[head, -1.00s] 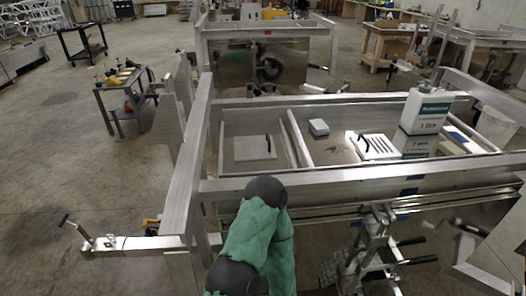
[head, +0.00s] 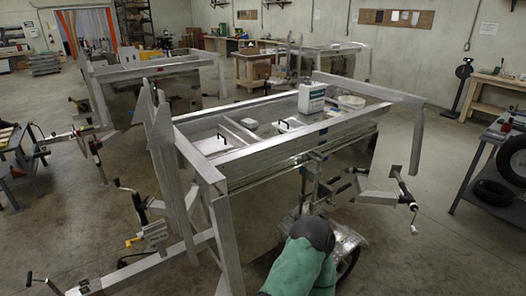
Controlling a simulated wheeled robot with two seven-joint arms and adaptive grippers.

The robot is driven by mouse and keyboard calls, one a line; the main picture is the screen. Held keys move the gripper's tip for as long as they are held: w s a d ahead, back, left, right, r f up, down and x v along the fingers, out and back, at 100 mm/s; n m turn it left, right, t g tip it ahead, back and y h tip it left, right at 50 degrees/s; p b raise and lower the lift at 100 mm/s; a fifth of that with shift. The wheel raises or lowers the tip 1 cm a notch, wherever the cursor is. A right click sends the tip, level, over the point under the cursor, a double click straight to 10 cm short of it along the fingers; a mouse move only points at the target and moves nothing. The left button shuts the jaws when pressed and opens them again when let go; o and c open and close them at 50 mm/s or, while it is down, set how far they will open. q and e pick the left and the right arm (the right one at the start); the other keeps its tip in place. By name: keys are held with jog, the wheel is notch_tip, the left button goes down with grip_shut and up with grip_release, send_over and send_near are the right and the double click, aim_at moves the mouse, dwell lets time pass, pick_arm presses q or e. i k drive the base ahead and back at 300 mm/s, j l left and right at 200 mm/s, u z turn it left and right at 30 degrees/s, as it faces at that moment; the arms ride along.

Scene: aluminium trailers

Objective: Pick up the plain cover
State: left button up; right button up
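The plain cover (head: 209,145) is a flat light panel with a black handle, lying inside the near aluminium trailer (head: 252,158) toward its left end. A second cover (head: 290,127) with a black handle lies farther right in the same trailer; its slots are too small to make out now. Neither of my grippers is in view. A green arm link of mine with a dark joint shows at the bottom, in front of the trailer and well short of the covers.
A white bottle (head: 311,98) and a small white box (head: 250,125) are in the trailer. Upright metal posts (head: 160,135) stand at its left end. A dark shelf with tyres (head: 492,195) is at right. Open floor lies between.

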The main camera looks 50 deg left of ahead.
aim_at(209, 146)
jog(key=k+j+z, duration=0.2)
jog(key=z, duration=0.25)
jog(key=k+z, duration=0.4)
jog(key=k+j+z, duration=0.1)
jog(key=k+z, duration=0.15)
jog(key=z, duration=0.2)
jog(key=k+l+z, duration=0.1)
jog(key=k+z, duration=0.2)
jog(key=z, duration=0.15)
jog(key=k+l+z, duration=0.2)
jog(key=z, duration=0.25)
jog(key=k+j+z, duration=0.2)
jog(key=k+z, duration=0.25)
jog(key=k+j+z, duration=0.1)
jog(key=k+z, duration=0.15)
jog(key=z, duration=0.15)
jog(key=k+z, duration=0.45)
jog(key=k+u, duration=0.1)
jog(key=u, duration=4)
